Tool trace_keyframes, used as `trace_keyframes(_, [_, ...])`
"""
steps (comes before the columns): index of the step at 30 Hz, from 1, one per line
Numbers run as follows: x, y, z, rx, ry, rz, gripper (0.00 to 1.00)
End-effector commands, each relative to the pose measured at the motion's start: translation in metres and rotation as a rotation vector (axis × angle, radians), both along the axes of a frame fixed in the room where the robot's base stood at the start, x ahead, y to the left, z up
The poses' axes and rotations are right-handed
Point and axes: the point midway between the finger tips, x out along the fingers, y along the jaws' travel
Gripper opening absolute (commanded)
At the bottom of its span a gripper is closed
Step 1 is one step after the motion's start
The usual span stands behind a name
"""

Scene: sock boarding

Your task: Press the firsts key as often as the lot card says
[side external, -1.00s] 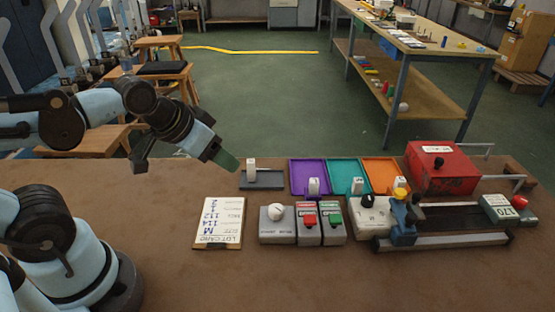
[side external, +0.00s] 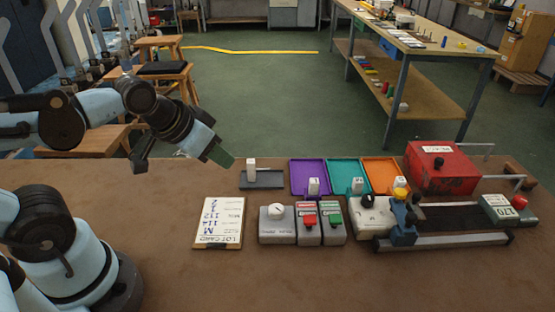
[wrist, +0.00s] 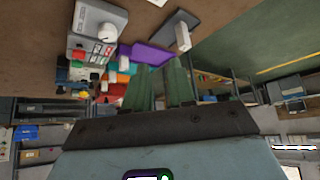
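The lot card (side external: 219,222) lies on a clipboard at the front left of the bench, its writing upside down in the side view; I make out an M, but the small lines are hard to read. Right of it stand two small key boxes, one with a red key (side external: 309,220) and one with a green key (side external: 334,218). Their labels are too small to read, so I cannot tell which is firsts. My gripper (side external: 222,156) hangs in the air behind the card, left of the boxes. In the wrist view its two green fingers (wrist: 160,88) are slightly apart with nothing between them.
A grey box with a white knob (side external: 277,224) stands between card and keys. Purple (side external: 298,172), teal (side external: 343,172) and orange (side external: 376,172) trays lie behind. A red box (side external: 440,172) and a railed fixture (side external: 455,241) stand at the right. The bench front is clear.

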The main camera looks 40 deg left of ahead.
Motion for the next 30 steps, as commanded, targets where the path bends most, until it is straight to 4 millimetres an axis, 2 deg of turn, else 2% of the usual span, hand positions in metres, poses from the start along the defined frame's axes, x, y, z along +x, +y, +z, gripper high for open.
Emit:
trace_keyframes(1, [0.0000, 0.0000, 0.0000, 0.000, 0.000, 0.000, 0.16])
trace_keyframes(4, [0.0000, 0.0000, 0.0000, 0.000, 0.000, 0.000, 0.01])
trace_keyframes(30, [0.0000, 0.0000, 0.0000, 0.000, 0.000, 0.000, 0.00])
